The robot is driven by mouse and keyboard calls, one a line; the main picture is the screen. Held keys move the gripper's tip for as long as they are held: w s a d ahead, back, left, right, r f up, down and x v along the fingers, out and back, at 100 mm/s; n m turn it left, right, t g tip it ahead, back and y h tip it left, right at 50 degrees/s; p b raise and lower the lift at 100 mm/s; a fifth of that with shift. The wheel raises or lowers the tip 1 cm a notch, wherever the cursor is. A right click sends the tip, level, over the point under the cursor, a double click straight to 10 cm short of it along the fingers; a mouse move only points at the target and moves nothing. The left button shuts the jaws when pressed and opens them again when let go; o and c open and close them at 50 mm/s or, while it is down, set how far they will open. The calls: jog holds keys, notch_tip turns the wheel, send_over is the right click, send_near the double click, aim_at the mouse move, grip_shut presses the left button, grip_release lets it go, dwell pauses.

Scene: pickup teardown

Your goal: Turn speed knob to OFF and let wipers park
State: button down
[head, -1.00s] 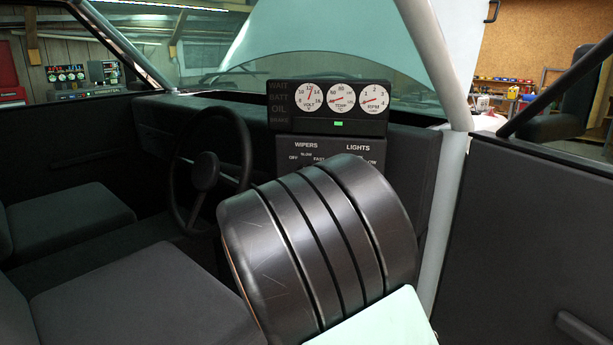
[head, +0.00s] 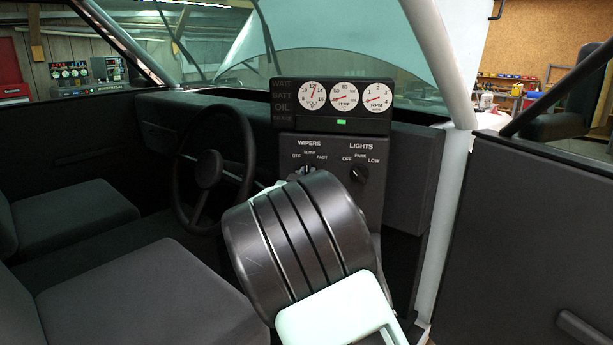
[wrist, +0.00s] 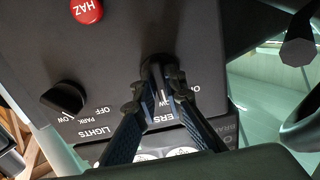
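The wipers speed knob (head: 308,170) is on the dark dash panel (head: 331,148), under the WIPERS label with OFF, SLOW and FAST marks. In the head view my arm's end covers most of it, and its pointer direction is hard to tell. In the wrist view the panel is upside down, and the knob (wrist: 153,66) sits between the tips of my gripper (wrist: 156,84). The two fingers are drawn close together on either side of it and look shut on it. Dark wiper arms (head: 267,28) stand raised across the windshield.
The lights knob (head: 357,175) is close to the right of the wipers knob. A red HAZ button (wrist: 86,11) is on the same panel. The steering wheel (head: 208,169) is to the left, and the gauge box (head: 332,104) above. A pale pillar (head: 455,200) stands to the right.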

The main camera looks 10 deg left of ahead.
jog(key=shift+n+p, duration=0.3)
jog(key=shift+p, duration=0.05)
jog(key=shift+r+n+p, duration=0.2)
jog(key=shift+n+p, duration=1)
jog(key=shift+p, duration=0.05)
jog(key=shift+f+n+p, duration=0.2)
jog(key=shift+n+p, duration=1.5)
jog(key=shift+n, duration=0.8)
jog(key=c, duration=2.3)
grip_release()
jog(key=shift+s, duration=0.1)
jog(key=s, duration=1.1)
jog(key=shift+s+a, duration=0.35)
jog(key=shift+s, duration=0.05)
